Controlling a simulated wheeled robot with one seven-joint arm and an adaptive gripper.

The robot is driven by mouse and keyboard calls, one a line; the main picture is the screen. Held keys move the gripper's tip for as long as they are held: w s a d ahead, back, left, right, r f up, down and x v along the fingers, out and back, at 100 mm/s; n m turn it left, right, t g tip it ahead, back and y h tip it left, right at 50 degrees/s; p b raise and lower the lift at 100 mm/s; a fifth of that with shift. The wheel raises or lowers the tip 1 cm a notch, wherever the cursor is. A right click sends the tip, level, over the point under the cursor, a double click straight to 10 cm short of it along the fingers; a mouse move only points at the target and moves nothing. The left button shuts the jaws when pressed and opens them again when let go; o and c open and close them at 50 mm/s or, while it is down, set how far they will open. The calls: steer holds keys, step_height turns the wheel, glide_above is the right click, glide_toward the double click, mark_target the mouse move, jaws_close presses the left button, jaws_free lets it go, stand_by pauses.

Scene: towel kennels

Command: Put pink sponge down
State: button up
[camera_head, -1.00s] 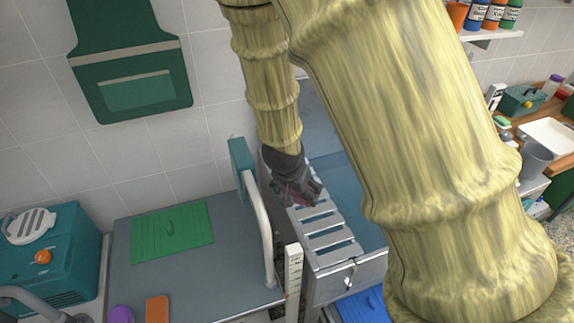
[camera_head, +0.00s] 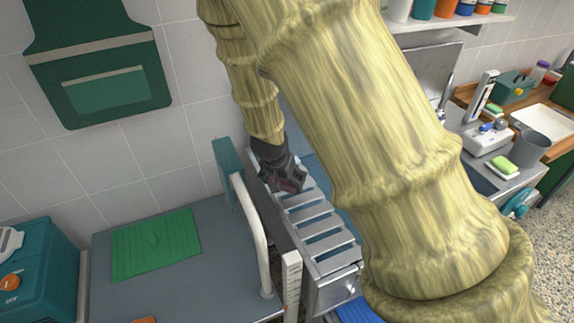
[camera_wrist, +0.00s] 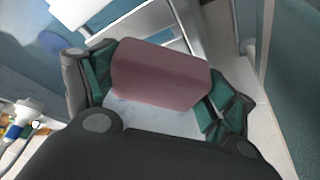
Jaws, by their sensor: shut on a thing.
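The sponge is a dusky pink block. Only a small reddish part of it shows in the head view, between the dark fingers.
A teal post with a pale curved rail (camera_head: 252,230) stands close left of the gripper. A grey table with a green mat (camera_head: 156,243) lies left. A teal machine (camera_head: 45,275) stands far left. At right are a grey bucket (camera_head: 530,149) and a green-and-white sponge (camera_head: 503,166).

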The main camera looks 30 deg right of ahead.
steer(key=w+d+p, duration=0.1)
steer(key=w, duration=0.1)
steer(key=w+d+p, duration=0.1)
steer(key=w+d, duration=0.1)
steer(key=w, duration=0.1)
steer(key=w+d+p, duration=0.1)
steer(key=w+d, duration=0.1)
steer(key=shift+w+f+p, duration=0.3)
steer(key=shift+w+f, duration=0.05)
steer(key=shift+w, duration=0.05)
steer(key=shift+w+f, duration=0.15)
steer(key=shift+w, duration=0.05)
steer(key=shift+f, duration=1.7)
steer(key=shift+f, duration=0.15)
steer(key=o, duration=1.1)
steer(key=shift+o, duration=0.2)
steer(key=shift+r+p, duration=0.45)
steer(key=shift+r, duration=0.15)
steer(key=p+v, duration=0.8)
steer(key=v, duration=0.3)
steer(key=shift+a+p, duration=0.2)
steer(key=shift+p, duration=0.15)
